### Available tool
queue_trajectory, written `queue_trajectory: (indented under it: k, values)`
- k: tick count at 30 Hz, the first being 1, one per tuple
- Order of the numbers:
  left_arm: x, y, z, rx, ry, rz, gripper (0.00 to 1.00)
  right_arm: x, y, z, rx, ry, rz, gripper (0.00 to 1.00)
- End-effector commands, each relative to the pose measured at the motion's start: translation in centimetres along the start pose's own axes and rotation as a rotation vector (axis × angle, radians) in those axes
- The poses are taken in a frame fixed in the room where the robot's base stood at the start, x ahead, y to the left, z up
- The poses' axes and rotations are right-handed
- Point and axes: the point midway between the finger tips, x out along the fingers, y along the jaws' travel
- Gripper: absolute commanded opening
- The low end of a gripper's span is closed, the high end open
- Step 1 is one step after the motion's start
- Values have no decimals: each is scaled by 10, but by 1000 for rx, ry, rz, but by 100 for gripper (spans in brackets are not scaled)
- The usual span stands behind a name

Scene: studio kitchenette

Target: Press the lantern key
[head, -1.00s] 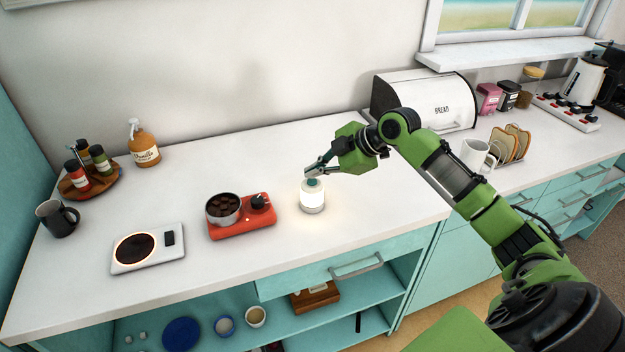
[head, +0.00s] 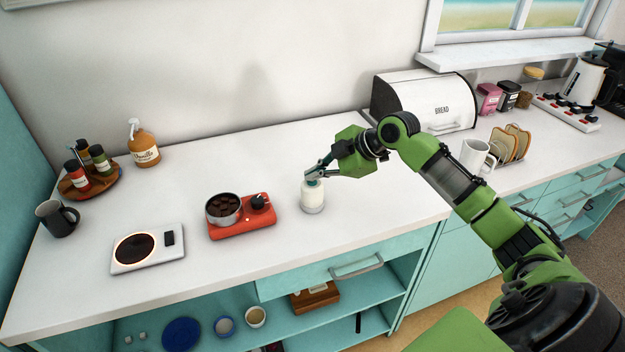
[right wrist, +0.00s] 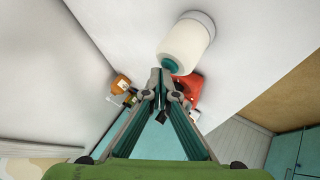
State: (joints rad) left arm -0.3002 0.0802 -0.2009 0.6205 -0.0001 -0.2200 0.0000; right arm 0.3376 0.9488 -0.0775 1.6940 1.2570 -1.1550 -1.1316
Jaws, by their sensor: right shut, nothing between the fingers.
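The lantern (head: 312,197) is a small white cylinder with a teal key on top, standing upright on the white counter right of the red hot plate. It is unlit. My right gripper (head: 311,175) is shut and empty, with its fingertips at the key and hiding part of it. In the right wrist view the lantern (right wrist: 185,45) is just beyond the shut fingertips, and its teal key (right wrist: 169,64) shows beside them. I cannot tell whether the fingertips still touch the key. My left gripper is not in view.
A red hot plate (head: 241,230) with a pot of brown cubes (head: 223,208) stands close left of the lantern. A white burner (head: 148,248) is farther left. A bread box (head: 423,100) stands behind my right arm. The counter before the lantern is clear.

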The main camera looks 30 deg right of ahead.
Motion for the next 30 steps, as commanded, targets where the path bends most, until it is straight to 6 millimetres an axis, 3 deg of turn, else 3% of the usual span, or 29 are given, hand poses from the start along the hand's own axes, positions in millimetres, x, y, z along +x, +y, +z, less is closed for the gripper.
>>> queue_trajectory:
  k: [19,30]
  values:
    - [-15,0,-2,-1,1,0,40,-9,7,-6,0,-1,0,0]
    - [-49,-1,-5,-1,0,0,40,-35,26,-25,0,0,0,0]
